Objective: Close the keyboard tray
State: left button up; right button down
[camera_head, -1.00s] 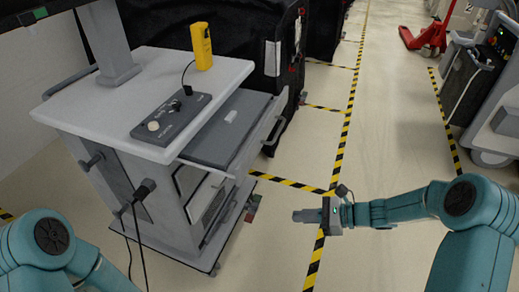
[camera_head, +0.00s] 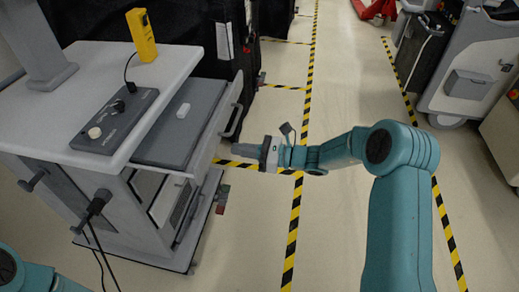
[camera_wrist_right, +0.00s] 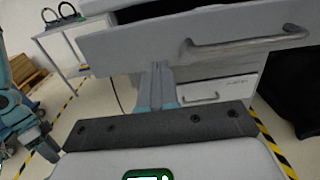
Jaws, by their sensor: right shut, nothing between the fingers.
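The keyboard tray (camera_head: 188,125) is a grey drawer pulled out from under the cart's white top, on its right side. Its front panel with a bar handle (camera_head: 231,119) faces right. In the right wrist view, the tray front (camera_wrist_right: 160,46) spans the upper part, with its handle (camera_wrist_right: 245,44) at the right. My right gripper (camera_head: 265,150) is shut and empty, just right of the tray front and a little below the handle in the head view. It shows in the wrist view (camera_wrist_right: 158,75) below the tray front; contact cannot be told.
The cart (camera_head: 110,85) carries a control box (camera_head: 115,120) and a yellow handheld device (camera_head: 142,35). Cables hang at its front. A black covered cart (camera_head: 200,35) stands behind.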

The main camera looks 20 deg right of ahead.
aim_at(214, 146)
pick_arm(q)
jog(key=shift+s+r, duration=0.15)
pick_arm(e)
jog(key=shift+x, duration=2.45)
pick_arm(q)
jog(key=shift+a, duration=0.1)
